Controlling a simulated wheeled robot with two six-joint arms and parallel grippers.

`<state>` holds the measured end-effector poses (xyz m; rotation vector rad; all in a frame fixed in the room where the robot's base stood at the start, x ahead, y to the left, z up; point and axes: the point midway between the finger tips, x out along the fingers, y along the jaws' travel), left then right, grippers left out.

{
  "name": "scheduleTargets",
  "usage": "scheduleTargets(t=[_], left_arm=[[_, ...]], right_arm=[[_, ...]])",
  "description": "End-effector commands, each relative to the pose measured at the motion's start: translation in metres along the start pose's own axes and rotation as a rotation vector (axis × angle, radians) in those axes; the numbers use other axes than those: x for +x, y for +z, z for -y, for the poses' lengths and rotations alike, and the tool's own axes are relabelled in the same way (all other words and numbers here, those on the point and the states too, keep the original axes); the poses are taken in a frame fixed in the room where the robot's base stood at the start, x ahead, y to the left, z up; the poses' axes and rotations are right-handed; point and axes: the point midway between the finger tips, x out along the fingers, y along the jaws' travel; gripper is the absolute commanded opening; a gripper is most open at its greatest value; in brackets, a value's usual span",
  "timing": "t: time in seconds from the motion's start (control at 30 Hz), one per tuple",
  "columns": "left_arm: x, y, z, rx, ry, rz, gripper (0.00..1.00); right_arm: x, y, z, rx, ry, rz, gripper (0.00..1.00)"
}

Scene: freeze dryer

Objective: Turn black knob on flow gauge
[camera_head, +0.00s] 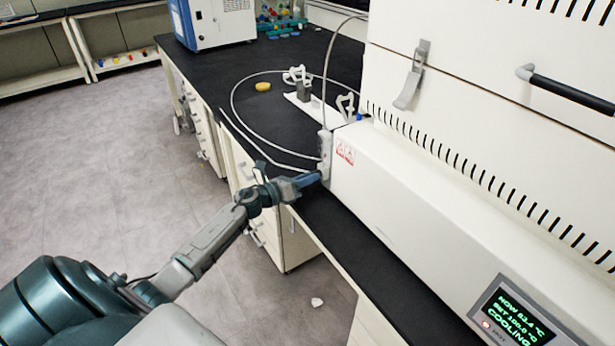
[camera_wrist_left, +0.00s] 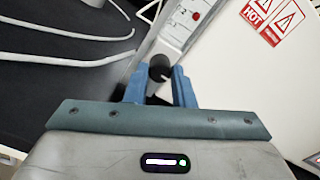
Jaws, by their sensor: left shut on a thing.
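The flow gauge (camera_head: 325,146) is a narrow grey panel fixed upright to the end of the white machine; it also shows in the left wrist view (camera_wrist_left: 181,32). The black knob (camera_wrist_left: 160,66) sits at the gauge's lower end, between the blue fingers of my left gripper (camera_wrist_left: 160,77). The left gripper is shut on the knob. In the head view my left gripper (camera_head: 313,178) reaches the gauge's lower end and hides the knob. My right gripper is in neither view.
The white machine (camera_head: 430,190) with its display (camera_head: 513,318) fills the right side. Pale tubing (camera_head: 234,100) loops over the black bench top (camera_head: 225,75) beside the gauge. A yellow object (camera_head: 263,86) and white clamp-like parts (camera_head: 297,74) lie farther back.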

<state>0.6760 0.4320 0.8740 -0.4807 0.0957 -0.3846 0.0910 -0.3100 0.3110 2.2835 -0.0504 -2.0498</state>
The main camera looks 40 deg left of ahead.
Motion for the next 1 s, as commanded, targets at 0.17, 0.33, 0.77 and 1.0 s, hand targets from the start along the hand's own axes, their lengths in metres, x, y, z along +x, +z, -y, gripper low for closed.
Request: scheduleTargets(t=[0.17,0.33,0.77,1.0], left_arm=[[0.0,0.002,0.001,-0.17,0.0,0.0,0.0],[0.0,0.003,0.001,-0.332,0.001,0.0,0.0],[0.0,0.004,0.002,-0.741,0.001,0.001,0.0],[0.0,0.003,0.002,-0.969,0.001,0.0,0.0]], right_arm=[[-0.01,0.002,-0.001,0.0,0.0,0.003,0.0],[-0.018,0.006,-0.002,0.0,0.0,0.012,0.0],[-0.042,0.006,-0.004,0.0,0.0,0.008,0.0],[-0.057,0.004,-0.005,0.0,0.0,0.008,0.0]])
